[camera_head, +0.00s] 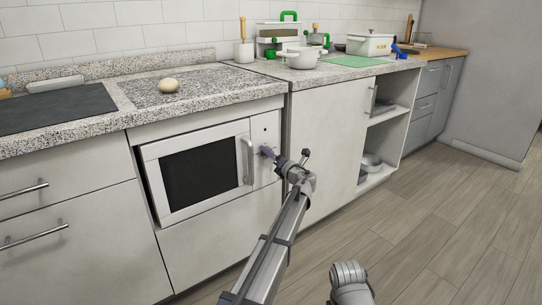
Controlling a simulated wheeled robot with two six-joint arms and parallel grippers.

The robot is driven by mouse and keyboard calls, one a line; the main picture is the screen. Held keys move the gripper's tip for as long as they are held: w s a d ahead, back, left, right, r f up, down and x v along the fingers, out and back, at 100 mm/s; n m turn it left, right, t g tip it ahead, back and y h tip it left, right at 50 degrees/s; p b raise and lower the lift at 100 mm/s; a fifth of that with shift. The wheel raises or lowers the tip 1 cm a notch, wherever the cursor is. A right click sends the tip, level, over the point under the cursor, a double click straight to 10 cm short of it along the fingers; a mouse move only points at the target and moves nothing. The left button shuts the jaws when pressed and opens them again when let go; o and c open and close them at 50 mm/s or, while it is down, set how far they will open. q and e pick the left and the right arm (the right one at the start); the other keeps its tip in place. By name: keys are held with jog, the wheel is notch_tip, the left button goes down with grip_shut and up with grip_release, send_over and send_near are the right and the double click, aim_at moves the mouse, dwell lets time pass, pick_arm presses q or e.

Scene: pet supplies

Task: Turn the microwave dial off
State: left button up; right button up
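The white microwave (205,138) is built into the cabinet front under the counter. Its dark window (198,170) and upright handle (248,161) face me, and the door looks closed. The narrow control panel (264,134) is right of the handle. My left gripper (267,152) is at this panel, beside the handle, with its fingertips close to or touching the panel front. It covers the middle of the panel, so the dial cannot be made out. The finger opening is too small to tell. Only a link of my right arm shows at the bottom; its gripper is out of view.
A round beige item (169,85) sits on the speckled counter (205,87) above the microwave. A white pot (303,57), a green mat (355,61) and a white box (369,44) stand farther right. Open shelves (386,130) are in the right cabinet. The wood floor (440,220) is clear.

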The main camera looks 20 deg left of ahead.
pick_arm(q)
jog(key=shift+c, duration=0.2)
grip_shut()
dwell(0.4)
